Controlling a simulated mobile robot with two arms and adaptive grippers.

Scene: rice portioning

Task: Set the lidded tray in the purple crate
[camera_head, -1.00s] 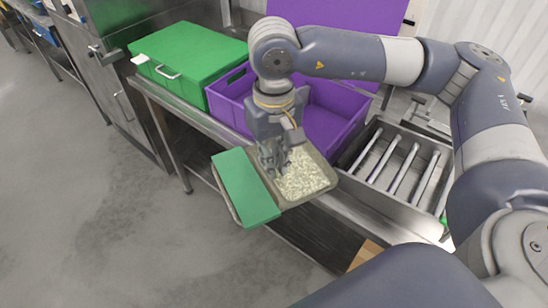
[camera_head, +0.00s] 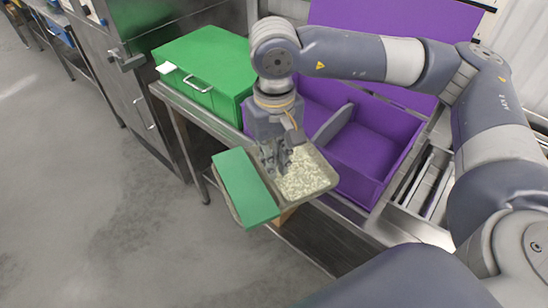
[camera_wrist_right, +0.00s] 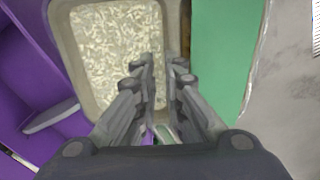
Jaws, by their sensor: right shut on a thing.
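A tan metal tray (camera_head: 328,183) holds white rice on its right side, and a flat green lid (camera_head: 245,188) lies along its left side. My right gripper (camera_head: 273,168) points down between rice and lid, shut on the tray. In the right wrist view the fingers (camera_wrist_right: 163,75) are at the tray wall (camera_wrist_right: 174,30), with the green lid (camera_wrist_right: 222,50) to the right.
A closed green box (camera_head: 205,62) stands left of the crate on the metal counter (camera_head: 180,100). A metal bin with bars (camera_head: 425,190) is at the right. A purple panel (camera_head: 395,68) rises behind the crate. Open grey floor (camera_head: 90,210) lies at the left.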

